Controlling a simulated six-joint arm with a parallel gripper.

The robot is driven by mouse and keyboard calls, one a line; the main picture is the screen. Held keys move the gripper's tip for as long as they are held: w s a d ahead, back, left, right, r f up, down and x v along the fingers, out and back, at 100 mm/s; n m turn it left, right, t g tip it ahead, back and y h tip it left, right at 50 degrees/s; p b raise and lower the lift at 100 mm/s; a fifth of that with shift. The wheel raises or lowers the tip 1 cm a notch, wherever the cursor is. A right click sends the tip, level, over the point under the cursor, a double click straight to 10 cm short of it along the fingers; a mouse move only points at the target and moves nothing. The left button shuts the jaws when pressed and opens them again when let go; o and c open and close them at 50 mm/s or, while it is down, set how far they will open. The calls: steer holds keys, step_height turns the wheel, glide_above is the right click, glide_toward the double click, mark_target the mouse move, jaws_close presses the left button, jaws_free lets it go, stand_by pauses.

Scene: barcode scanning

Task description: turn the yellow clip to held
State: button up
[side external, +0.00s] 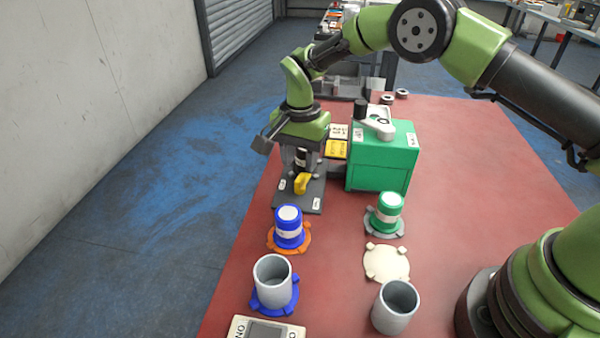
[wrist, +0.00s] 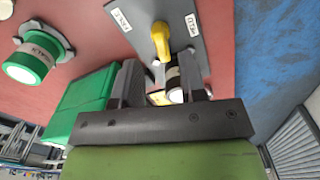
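The wrist view shows the clip (wrist: 160,42) between two white labels (wrist: 122,18) on the plate, the one on the right (wrist: 191,25) seemingly reading HELD. The clip's handle points away from the gripper, towards neither label clearly. My gripper (wrist: 162,88) has its fingers apart, and the banded cylinder (wrist: 174,82) shows between them, nearer the right finger. Whether it touches that finger is hidden.
A green box (side external: 383,162) with a grey-and-black device on top (side external: 374,122) stands just right of the plate. A blue canister (side external: 288,226), a green canister (side external: 389,210), and two grey cups (side external: 272,280) stand nearer. The red table (side external: 465,150) is clear at right.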

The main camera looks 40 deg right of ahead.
mark_target(300, 177)
steer(key=shift+f, duration=2.15)
jaws_close()
steer(key=shift+n, duration=1.5)
jaws_free()
steer(key=shift+r, duration=0.1)
step_height(300, 177, up, 10)
